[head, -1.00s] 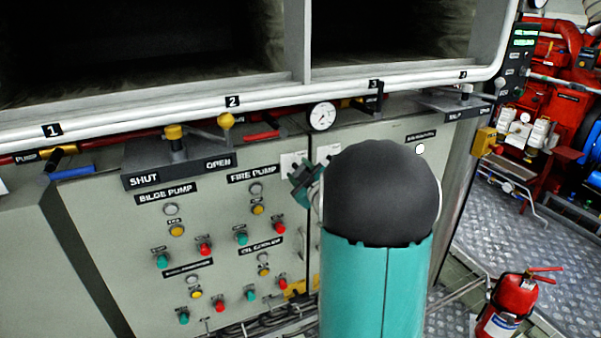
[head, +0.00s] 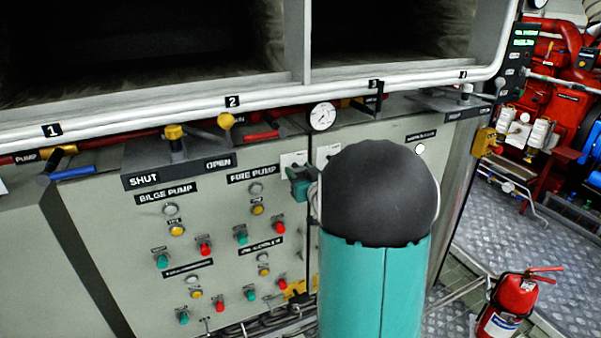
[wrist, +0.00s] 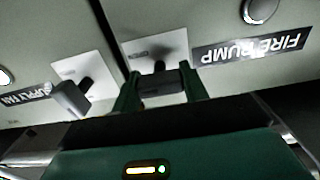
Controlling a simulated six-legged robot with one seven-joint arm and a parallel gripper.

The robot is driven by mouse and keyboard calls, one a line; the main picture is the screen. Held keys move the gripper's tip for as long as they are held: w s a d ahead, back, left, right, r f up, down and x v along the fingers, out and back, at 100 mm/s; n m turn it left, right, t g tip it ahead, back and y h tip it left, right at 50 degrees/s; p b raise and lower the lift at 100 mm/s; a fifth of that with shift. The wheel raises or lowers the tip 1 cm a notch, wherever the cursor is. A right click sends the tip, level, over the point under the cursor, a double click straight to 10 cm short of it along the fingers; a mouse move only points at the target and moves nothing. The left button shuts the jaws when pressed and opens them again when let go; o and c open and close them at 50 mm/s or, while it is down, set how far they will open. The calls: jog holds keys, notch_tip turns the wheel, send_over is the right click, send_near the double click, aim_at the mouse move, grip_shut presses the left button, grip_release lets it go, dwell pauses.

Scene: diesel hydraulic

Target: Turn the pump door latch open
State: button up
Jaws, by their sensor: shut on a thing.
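The pump door latch (wrist: 161,84) is a dark handle on a pale square plate (wrist: 155,48) next to the FIRE PUMP label in the wrist view, which looks upside down. My gripper (wrist: 160,82) is shut on this handle, with one green finger on each side. In the head view my gripper (head: 299,184) is at the latch plate (head: 293,160), left of my large teal and black arm link, which hides the wrist. The handle itself is hidden there.
A second latch (wrist: 72,98) on its own pale plate (wrist: 85,68) sits close by, across the dark door seam. Buttons and lamps (head: 205,248) cover the pump panel. A shelf marked SHUT and OPEN (head: 180,170) juts out above. A fire extinguisher (head: 512,300) stands at the right.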

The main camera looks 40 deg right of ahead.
dwell(0.5)
jog(key=o, duration=1)
jog(key=v, duration=1.4)
jog(key=shift+w, duration=0.1)
